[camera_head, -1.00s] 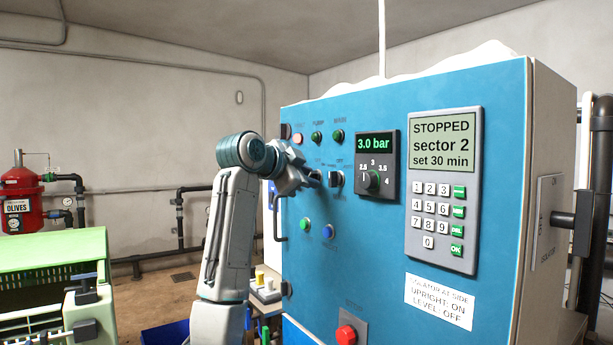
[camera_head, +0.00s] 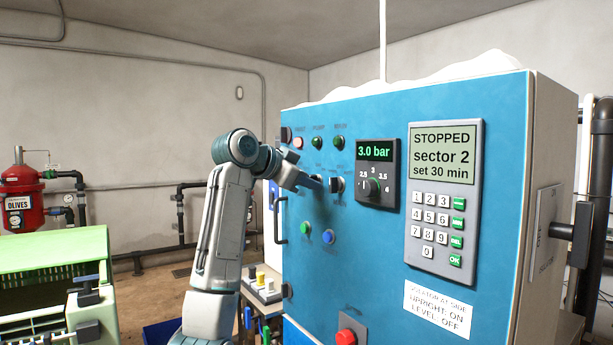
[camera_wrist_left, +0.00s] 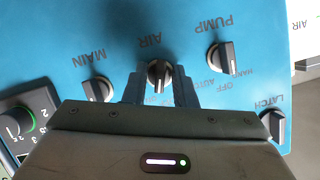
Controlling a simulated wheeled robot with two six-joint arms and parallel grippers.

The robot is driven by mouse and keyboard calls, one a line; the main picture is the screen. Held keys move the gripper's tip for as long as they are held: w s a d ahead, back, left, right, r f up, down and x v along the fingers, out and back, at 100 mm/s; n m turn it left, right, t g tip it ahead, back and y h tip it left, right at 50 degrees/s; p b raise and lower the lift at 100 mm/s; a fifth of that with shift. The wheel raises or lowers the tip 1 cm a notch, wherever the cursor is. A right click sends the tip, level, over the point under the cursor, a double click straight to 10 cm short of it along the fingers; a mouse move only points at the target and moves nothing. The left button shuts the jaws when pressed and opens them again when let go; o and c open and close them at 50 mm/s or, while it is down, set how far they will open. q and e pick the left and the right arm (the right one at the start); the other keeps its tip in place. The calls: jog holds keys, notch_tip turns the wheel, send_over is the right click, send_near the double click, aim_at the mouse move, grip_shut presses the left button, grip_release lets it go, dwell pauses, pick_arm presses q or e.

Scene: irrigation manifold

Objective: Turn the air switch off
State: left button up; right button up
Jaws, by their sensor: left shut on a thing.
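The air switch (camera_wrist_left: 157,72) is a dark rotary knob with a pale pointer line, under the label AIR on the blue cabinet face in the left wrist view. My left gripper (camera_wrist_left: 158,88) has one finger on each side of this knob and is shut on it. In the head view my left gripper (camera_head: 314,184) is at the cabinet front and hides most of the air switch. The small print around the knob is too covered to read its position. My right gripper is not in view.
The MAIN knob (camera_wrist_left: 98,89) and PUMP knob (camera_wrist_left: 223,58) flank the air switch closely; the LATCH knob (camera_wrist_left: 274,124) is near my gripper body. The pressure dial (camera_head: 374,187) and keypad (camera_head: 441,200) are to the right. A door handle (camera_head: 279,220) sticks out below.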

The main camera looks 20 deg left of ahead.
pick_arm(q)
jog(key=shift+a+n+g+h+p, duration=0.1)
jog(key=shift+n+g+h+p, duration=0.6)
jog(key=shift+n, duration=0.6)
jog(key=shift+w, duration=0.1)
jog(key=o, duration=0.6)
jog(key=shift+o, duration=0.2)
jog(key=b+v, duration=0.4)
jog(key=v, duration=0.6)
jog(key=shift+s+a, duration=0.3)
jog(key=shift+r, duration=0.1)
